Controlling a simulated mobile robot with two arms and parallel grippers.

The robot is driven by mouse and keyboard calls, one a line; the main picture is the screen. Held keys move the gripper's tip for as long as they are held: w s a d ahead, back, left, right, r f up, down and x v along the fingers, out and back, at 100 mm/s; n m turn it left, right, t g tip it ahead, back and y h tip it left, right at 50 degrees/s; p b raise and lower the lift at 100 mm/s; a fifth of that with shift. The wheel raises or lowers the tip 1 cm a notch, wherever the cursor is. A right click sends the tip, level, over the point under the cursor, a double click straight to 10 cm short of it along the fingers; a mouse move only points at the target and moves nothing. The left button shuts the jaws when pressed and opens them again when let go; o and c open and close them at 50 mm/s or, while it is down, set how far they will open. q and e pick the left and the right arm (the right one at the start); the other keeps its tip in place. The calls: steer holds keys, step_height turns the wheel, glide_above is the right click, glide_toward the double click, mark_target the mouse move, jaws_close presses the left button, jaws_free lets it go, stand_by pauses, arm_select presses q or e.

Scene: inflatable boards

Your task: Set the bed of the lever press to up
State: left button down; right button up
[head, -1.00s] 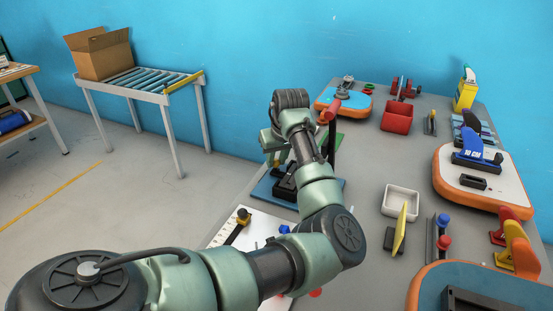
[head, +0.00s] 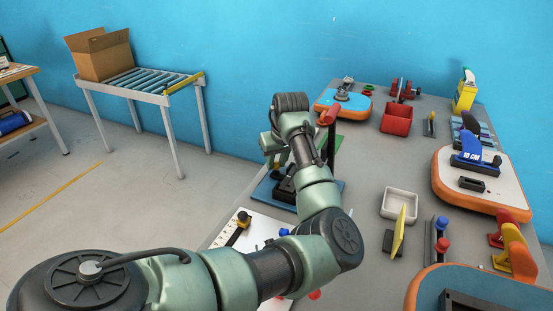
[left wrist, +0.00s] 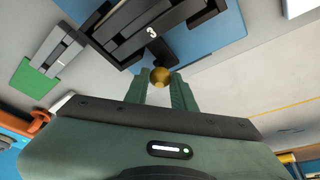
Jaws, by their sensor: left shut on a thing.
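A device on a dark blue base (head: 263,191), which I take to be the lever press, stands partly hidden behind my left arm. Black blocks (head: 285,186) sit on its base, and a dark post (head: 332,148) with a red-ended handle (head: 329,115) rises beside my arm. In the left wrist view, the blue base (left wrist: 209,37) carries black blocks and a white "3". My left gripper (left wrist: 160,78) is shut on a round brass knob (left wrist: 160,76) beside the base. The bed's height is hard to tell. My right gripper is not in view.
A white tray (head: 400,191), a yellow plate (head: 399,232) and a red bin (head: 397,126) stand right of my arm. An orange-edged board (head: 503,160) with a blue device is farther right. Bare grey tabletop (head: 365,170) lies between.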

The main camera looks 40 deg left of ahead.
arm_select(q)
steer(key=shift+w+a+r+p, duration=0.1)
steer(key=shift+a+r+p, duration=0.05)
steer(key=shift+r+p, duration=0.6)
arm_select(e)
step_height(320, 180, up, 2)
arm_select(q)
steer(key=c, duration=1.5)
jaws_free()
steer(key=shift+r+b, duration=0.1)
steer(key=shift+b, duration=0.2)
steer(key=v, duration=0.8)
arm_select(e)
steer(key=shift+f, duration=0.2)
